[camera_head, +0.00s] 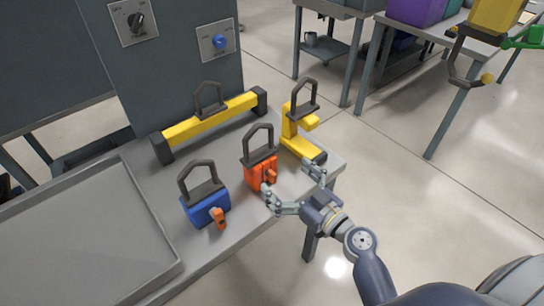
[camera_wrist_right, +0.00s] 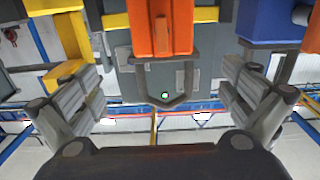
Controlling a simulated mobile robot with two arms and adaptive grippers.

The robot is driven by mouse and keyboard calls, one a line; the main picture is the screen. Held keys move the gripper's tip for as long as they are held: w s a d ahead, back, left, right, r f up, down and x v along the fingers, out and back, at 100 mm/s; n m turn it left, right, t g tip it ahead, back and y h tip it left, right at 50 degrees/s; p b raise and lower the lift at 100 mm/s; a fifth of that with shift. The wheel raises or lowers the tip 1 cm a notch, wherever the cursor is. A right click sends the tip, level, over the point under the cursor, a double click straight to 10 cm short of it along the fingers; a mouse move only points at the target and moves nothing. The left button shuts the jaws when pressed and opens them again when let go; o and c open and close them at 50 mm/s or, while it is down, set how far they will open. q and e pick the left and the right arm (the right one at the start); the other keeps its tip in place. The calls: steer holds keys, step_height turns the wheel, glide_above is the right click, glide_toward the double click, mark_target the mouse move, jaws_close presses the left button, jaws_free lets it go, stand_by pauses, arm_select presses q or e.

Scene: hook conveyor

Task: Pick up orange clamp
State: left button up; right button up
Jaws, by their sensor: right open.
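The orange clamp (camera_head: 259,173) stands upright on the grey table, its dark handle loop (camera_head: 258,140) on top. My right gripper (camera_head: 291,181) is open at the clamp's right, its fingers spread. One finger is by the clamp's lower front edge in the head view; the other is off to its right. In the right wrist view the orange clamp (camera_wrist_right: 160,28) shows at the top, handle downward, centred between the open fingers (camera_wrist_right: 162,85) and ahead of them. Nothing is between the jaws, and I cannot tell whether a finger touches the clamp. My left gripper is out of view.
A blue clamp (camera_head: 204,207) stands left of the orange one. A yellow clamp (camera_head: 298,140) stands close behind my right gripper, and a long yellow bar piece (camera_head: 210,119) lies farther back. A grey tray (camera_head: 90,235) fills the table's left.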

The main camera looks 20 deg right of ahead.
mark_target(260, 127)
steer(key=x, duration=0.2)
steer(key=a+p+x, duration=0.1)
steer(key=x, duration=0.1)
steer(key=shift+w+a+r, duration=0.1)
steer(key=shift+w+r, duration=0.1)
steer(key=shift+w+p, duration=0.15)
steer(key=shift+p, duration=0.15)
steer(key=p+x, duration=0.1)
steer(key=x, duration=0.1)
steer(key=p+x, duration=0.1)
steer(key=x, duration=0.1)
steer(key=shift+w+f, duration=0.15)
steer(key=shift+w, duration=0.4)
steer(key=c, duration=1.8)
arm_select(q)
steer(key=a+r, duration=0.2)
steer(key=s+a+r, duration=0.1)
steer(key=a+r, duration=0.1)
arm_select(e)
steer(key=shift+w, duration=0.15)
steer(key=shift+c, duration=0.7)
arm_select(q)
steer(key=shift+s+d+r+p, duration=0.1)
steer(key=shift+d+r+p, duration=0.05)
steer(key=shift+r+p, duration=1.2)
arm_select(e)
steer(key=shift+r, duration=5.2)
